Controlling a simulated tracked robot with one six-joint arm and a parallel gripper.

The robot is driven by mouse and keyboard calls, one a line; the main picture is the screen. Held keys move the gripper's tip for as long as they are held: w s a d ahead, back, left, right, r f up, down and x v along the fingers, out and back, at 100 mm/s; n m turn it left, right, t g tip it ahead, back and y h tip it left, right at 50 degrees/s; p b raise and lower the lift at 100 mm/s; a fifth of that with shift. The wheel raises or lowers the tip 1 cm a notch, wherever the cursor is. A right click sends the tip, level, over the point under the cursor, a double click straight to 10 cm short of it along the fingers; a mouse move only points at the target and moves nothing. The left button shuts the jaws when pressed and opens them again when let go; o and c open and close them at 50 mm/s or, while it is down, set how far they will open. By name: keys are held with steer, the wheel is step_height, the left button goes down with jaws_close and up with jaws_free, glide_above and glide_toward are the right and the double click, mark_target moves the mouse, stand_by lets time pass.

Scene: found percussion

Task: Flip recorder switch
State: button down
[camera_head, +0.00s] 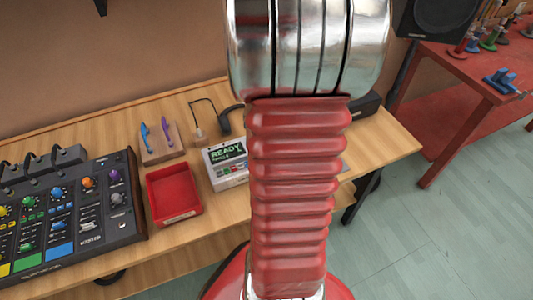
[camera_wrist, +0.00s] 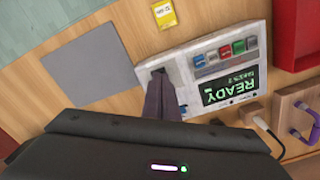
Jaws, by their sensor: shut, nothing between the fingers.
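The recorder (camera_head: 228,180) is a pale box with a lit green "READY" screen on the wooden table, partly hidden behind my arm in the head view. In the wrist view the recorder (camera_wrist: 182,72) appears upside down, with several coloured buttons (camera_wrist: 224,52) above its screen (camera_wrist: 232,88). My gripper (camera_wrist: 159,78) is shut and empty. Its dark fingertips are over the recorder's left end, by a small dark spot there. I cannot tell whether they touch it. The switch is not clearly visible and may be hidden by the fingers.
A red tray (camera_head: 174,196) and a mixer (camera_head: 70,222) stand left of the recorder in the head view. Behind the tray is a wooden block (camera_head: 160,148) with blue and purple pieces. The wrist view shows a grey flat square (camera_wrist: 92,66) and a yellow card (camera_wrist: 165,14).

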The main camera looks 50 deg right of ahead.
steer(key=shift+f, duration=0.3)
steer(key=shift+r, duration=0.15)
step_height(320, 180, up, 7)
stand_by(1.3)
steer(key=shift+s+f, duration=0.1)
steer(key=shift+f, duration=0.1)
stand_by(0.4)
steer(key=w+a+r+n+t, duration=0.1)
steer(key=a+r+n, duration=0.3)
steer(key=a, duration=0.6)
steer(key=w+a+r+n+t, duration=0.1)
steer(key=a+r+n, duration=0.3)
steer(key=a, duration=0.6)
steer(key=a+r+n+t, duration=0.3)
steer(key=a+r+n, duration=0.1)
steer(key=a, duration=0.7)
steer(key=shift+w+t, duration=0.3)
steer(key=shift+w, duration=0.1)
